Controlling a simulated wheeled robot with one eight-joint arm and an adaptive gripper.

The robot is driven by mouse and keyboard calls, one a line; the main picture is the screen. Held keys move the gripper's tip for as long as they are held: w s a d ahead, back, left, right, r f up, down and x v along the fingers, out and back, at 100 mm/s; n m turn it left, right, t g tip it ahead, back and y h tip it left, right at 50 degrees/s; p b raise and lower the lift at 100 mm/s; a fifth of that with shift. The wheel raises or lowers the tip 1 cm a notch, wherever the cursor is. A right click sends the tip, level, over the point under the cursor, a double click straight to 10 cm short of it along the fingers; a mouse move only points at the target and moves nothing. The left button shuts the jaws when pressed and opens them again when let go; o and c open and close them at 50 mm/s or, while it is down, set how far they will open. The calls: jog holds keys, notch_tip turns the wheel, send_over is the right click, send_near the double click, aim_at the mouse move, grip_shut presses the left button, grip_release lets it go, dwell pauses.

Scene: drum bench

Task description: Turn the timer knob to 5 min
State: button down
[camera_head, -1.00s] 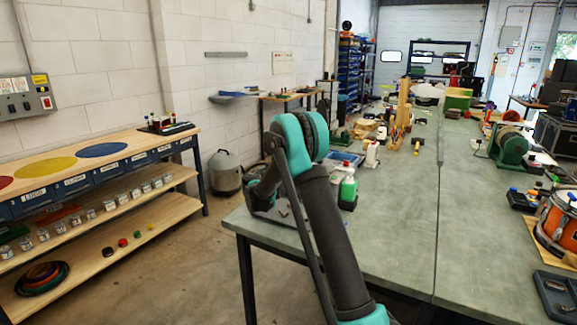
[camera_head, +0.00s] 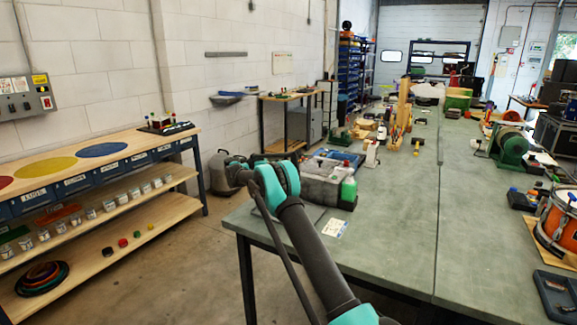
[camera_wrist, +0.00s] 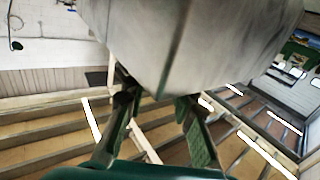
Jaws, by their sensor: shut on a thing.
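My gripper (camera_wrist: 158,105) shows in the wrist view, with one dark green finger on each side of the lower edge of a large, smooth grey body (camera_wrist: 185,45). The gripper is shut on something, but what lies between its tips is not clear. I cannot make out the timer knob or its scale in either view. In the head view my arm reaches over the near left end of the green bench (camera_head: 385,235), and my gripper cannot be made out there. A grey machine (camera_head: 322,185) stands on the bench just right of my arm's elbow.
A green bottle (camera_head: 348,190) stands at the grey machine's right. A pale card (camera_head: 334,227) lies on the bench in front of it. The bench's near middle is clear.

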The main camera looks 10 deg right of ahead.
jog(key=shift+m+g, duration=0.7)
jog(key=shift+g, duration=0.4)
jog(key=c, duration=1.2)
grip_release()
notch_tip(320, 180, up, 10)
jog(key=shift+r, duration=0.1)
